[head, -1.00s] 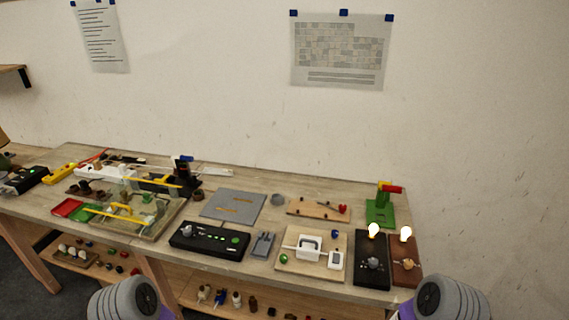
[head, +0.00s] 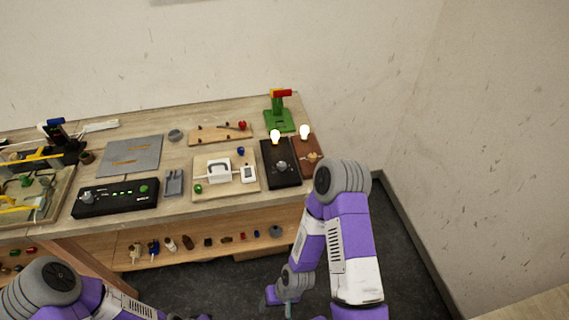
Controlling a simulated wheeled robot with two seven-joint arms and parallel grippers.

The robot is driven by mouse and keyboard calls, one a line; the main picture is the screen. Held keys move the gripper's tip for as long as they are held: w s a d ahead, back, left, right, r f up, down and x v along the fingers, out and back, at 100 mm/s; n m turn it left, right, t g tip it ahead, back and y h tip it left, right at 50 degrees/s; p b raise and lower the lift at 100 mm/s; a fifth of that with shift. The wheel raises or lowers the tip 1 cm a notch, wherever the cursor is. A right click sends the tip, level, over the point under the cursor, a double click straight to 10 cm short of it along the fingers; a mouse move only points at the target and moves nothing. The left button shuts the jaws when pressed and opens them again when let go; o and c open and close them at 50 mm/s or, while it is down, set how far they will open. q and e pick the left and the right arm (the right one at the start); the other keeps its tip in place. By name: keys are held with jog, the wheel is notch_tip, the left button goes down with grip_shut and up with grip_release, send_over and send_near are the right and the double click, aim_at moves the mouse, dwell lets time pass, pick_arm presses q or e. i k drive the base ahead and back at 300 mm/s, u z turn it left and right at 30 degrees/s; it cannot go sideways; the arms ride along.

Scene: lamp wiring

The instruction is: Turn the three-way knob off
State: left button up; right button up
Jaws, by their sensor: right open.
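A grey knob (head: 282,167) sits on a black board (head: 285,180) at the right end of the bench, with a lit bulb (head: 275,136) behind it. A brown board (head: 312,168) beside it carries another lit bulb (head: 305,131) and a small tan fitting (head: 311,156). I cannot tell the knob's exact position. My right gripper (head: 288,309) is open at the bottom of the view, low in front of the bench and well away from the knob. It is partly cut off. My left arm shows at the bottom left, but its gripper is out of view.
A beige board (head: 222,186) with a white device lies left of the black board. A black box (head: 110,205) with green lights is farther left. A green stand (head: 279,118) stands behind. Several small parts lie on the lower shelf (head: 215,251). The wall is close on the right.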

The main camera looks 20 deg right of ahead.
aim_at(312, 155)
jog(key=u, duration=0.1)
jog(key=k, duration=0.45)
jog(key=z, duration=0.95)
jog(key=i, duration=1.25)
jog(key=u, duration=0.05)
